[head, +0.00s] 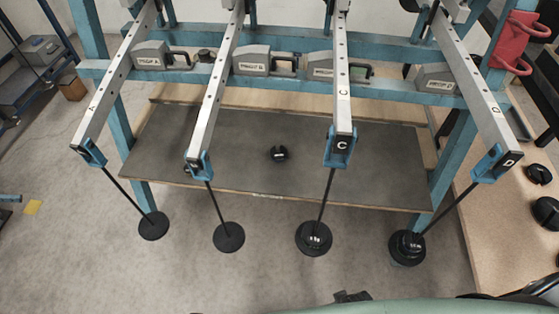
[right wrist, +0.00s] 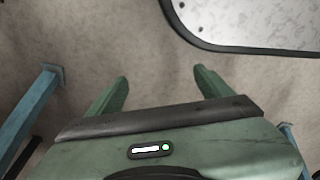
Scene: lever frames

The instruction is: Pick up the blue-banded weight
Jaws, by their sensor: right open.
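No blue band can be made out on any weight. Black weights sit on the hanger under lever C (head: 314,238) and on the hanger under lever D (head: 407,247). More black weights lie on the wooden bench at the right, one farther back (head: 538,174) and one nearer (head: 546,212). My right gripper (right wrist: 160,86) is open and empty in the right wrist view, with bare floor beyond its fingers. My left gripper is not in view.
Four-lever blue frame aside, levers A (head: 92,108), B, C and D slope toward me with rods hanging in front of the shelf (head: 200,130). The hanger plates under A (head: 153,226) and B (head: 229,237) look bare. A red item (head: 513,42) hangs at the upper right.

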